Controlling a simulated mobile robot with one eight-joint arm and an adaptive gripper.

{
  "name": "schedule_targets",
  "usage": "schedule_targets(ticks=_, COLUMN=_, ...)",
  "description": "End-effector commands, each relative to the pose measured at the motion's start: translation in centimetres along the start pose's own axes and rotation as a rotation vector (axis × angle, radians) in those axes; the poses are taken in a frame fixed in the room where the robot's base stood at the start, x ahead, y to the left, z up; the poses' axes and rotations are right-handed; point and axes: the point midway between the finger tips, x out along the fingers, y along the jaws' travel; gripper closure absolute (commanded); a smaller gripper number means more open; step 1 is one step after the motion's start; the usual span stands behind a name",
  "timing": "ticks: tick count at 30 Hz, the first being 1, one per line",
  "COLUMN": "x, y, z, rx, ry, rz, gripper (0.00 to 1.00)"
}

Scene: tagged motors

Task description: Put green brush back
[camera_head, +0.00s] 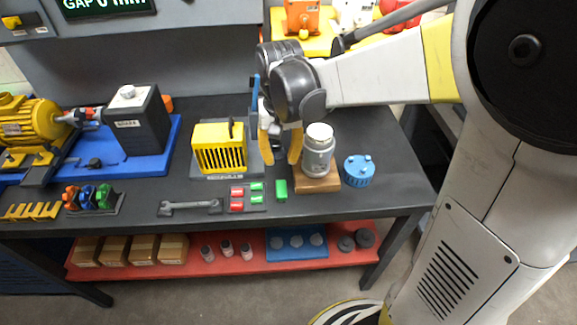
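A small green block, apparently the green brush (281,190), rests on the dark bench top near its front edge. It lies just right of a small dark tray (247,206) that carries red and green pieces, and just left of a wooden block. My gripper (281,150) hangs above and behind the green block, with its orange fingers pointing down. The fingers are apart and I see nothing held between them. A yellow slotted housing (219,147) stands on a grey base to the left of my gripper.
A grey jar (318,153) with a pale lid stands on the wooden block (318,184), close to my right finger. A blue round container (358,171) is right of it. A wrench (190,207) lies left of the tray. A yellow motor (30,121) sits farther left.

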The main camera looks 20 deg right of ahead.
Motion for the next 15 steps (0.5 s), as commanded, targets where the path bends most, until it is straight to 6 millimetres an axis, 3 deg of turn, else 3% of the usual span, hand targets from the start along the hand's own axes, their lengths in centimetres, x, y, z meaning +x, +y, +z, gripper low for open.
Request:
schedule_targets(ticks=9, x=-5.7, y=1.9, z=6.4, rx=-0.148, ry=0.291, rz=-0.066, gripper=0.70)
schedule_targets(ticks=15, x=-6.8, y=3.0, z=9.9, rx=-0.239, ry=0.479, rz=-0.084, gripper=0.70)
